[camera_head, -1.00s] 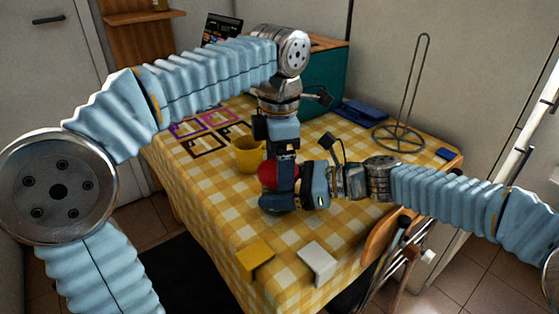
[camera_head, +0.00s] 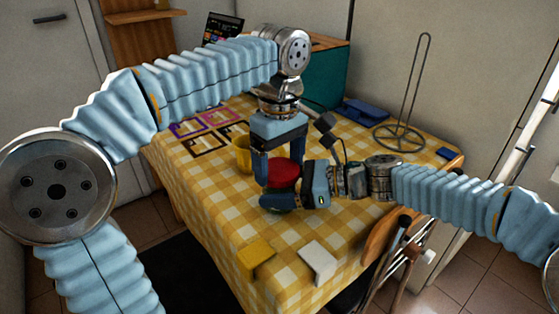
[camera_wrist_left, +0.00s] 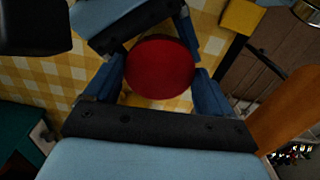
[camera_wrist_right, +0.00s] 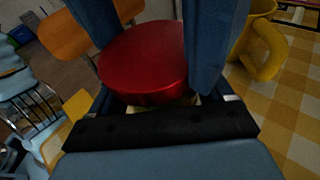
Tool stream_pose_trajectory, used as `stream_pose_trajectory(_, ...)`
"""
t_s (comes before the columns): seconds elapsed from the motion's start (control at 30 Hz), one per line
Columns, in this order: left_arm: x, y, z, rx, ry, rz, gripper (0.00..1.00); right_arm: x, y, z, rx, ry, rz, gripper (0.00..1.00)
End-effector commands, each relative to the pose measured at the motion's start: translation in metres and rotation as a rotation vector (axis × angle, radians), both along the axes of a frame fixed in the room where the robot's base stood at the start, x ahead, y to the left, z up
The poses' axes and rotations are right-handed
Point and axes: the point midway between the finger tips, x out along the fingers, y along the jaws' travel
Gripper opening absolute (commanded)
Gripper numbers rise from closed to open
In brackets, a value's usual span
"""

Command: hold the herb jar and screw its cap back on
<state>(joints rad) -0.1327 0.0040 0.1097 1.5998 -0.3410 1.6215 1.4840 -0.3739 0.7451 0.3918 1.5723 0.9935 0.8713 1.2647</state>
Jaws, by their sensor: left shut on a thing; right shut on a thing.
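The round red cap (camera_head: 284,172) sits on top of the herb jar, whose pale body (camera_wrist_right: 186,101) shows only as a sliver under the cap in the right wrist view. My left gripper (camera_head: 281,174) reaches down from above and is shut on the cap, one finger on each side. The cap fills the space between its fingers in the left wrist view (camera_wrist_left: 160,67). My right gripper (camera_head: 282,196) comes in from the right, low over the table, and is shut on the jar below the cap. Most of the jar is hidden; I cannot tell how far the cap is threaded.
A yellow mug (camera_head: 242,157) stands just behind and left of the grippers. A yellow block (camera_head: 256,258) and a white block (camera_head: 318,261) lie near the front edge. A wire stand (camera_head: 400,138) and a teal box (camera_head: 330,82) are farther back. A chair (camera_head: 384,238) stands at right.

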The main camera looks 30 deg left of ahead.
Motion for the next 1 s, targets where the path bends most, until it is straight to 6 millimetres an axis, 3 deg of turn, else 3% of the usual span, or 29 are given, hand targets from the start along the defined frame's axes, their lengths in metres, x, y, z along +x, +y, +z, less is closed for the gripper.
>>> stream_pose_trajectory(0.17,0.000,0.001,0.000,0.001,-0.003,-0.075,0.32,-0.001,0.000,0.001,0.001,-0.001,0.004,0.44)
stream_pose_trajectory(0.2,0.000,0.001,0.000,0.001,-0.003,-0.074,0.85,-0.002,0.000,0.001,0.001,-0.001,0.004,0.44)
stream_pose_trajectory(0.3,0.001,0.001,0.000,0.001,-0.003,-0.073,1.00,-0.002,0.000,0.001,0.001,-0.001,0.004,0.44)
stream_pose_trajectory(0.57,0.001,0.000,0.001,0.000,-0.004,-0.072,1.00,-0.002,0.001,0.001,0.001,-0.001,0.007,0.44)
stream_pose_trajectory(1.0,0.000,0.000,0.023,-0.001,-0.004,-0.072,1.00,-0.001,0.001,0.000,0.001,0.000,0.003,0.44)
